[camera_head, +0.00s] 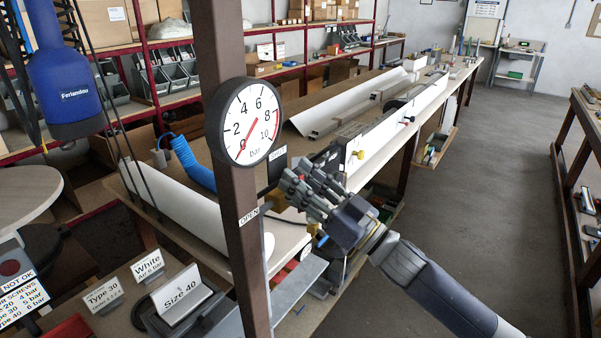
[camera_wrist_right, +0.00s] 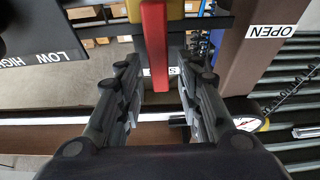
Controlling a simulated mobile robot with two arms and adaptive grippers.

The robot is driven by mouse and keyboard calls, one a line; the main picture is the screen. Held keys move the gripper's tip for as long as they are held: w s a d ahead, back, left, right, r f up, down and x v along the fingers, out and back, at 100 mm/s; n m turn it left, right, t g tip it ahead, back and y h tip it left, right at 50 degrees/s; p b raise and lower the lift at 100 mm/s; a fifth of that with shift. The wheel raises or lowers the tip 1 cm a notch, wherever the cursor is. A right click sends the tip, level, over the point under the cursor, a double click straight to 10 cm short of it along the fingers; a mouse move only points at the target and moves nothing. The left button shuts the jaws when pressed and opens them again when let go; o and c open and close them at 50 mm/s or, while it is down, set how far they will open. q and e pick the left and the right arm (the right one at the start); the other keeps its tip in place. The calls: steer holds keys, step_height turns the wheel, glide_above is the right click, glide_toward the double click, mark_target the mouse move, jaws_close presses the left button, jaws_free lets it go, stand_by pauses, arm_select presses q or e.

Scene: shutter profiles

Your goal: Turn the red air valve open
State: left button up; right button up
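The red valve handle (camera_wrist_right: 155,45) hangs between the two fingers of my right gripper (camera_wrist_right: 160,85) in the right wrist view. The fingers are open on either side of it, with a clear gap on the right; contact on the left cannot be told. A yellow valve part (camera_wrist_right: 175,9) shows above the handle. In the head view, my right gripper (camera_head: 313,190) is beside the brown post (camera_head: 240,220), between the SHUT label (camera_head: 278,154) and the OPEN label (camera_head: 249,215). There it hides the handle. My left gripper is out of view.
The round pressure gauge (camera_head: 247,122) on the post has its red needle near 0. A long workbench (camera_head: 365,170) with white profiles lies behind the gripper. A blue cylinder (camera_head: 63,90) hangs at upper left. Open floor (camera_head: 490,180) lies to the right.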

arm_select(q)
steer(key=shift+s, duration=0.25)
arm_select(e)
steer(key=shift+a, duration=0.15)
steer(key=shift+c, duration=0.5)
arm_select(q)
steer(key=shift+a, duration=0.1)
arm_select(e)
jaws_close()
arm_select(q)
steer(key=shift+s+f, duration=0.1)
arm_select(e)
steer(key=shift+n, duration=0.4)
steer(key=n+g, duration=0.1)
steer(key=n, duration=0.1)
steer(key=s+a+n+g+y+b, duration=0.1)
steer(key=shift+s+f+n, duration=0.1)
steer(key=shift+n, duration=0.3)
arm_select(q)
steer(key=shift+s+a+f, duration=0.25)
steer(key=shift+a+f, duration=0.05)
arm_select(e)
steer(key=s+a+f+n+g+h, duration=0.1)
steer(key=s+f+n+g, duration=0.3)
steer(key=n, duration=1.3)
steer(key=shift+a+f+n+g+h, duration=0.4)
steer(key=shift+a+f+g, duration=0.45)
steer(key=shift+f+g, duration=0.4)
steer(key=shift+g, duration=0.35)
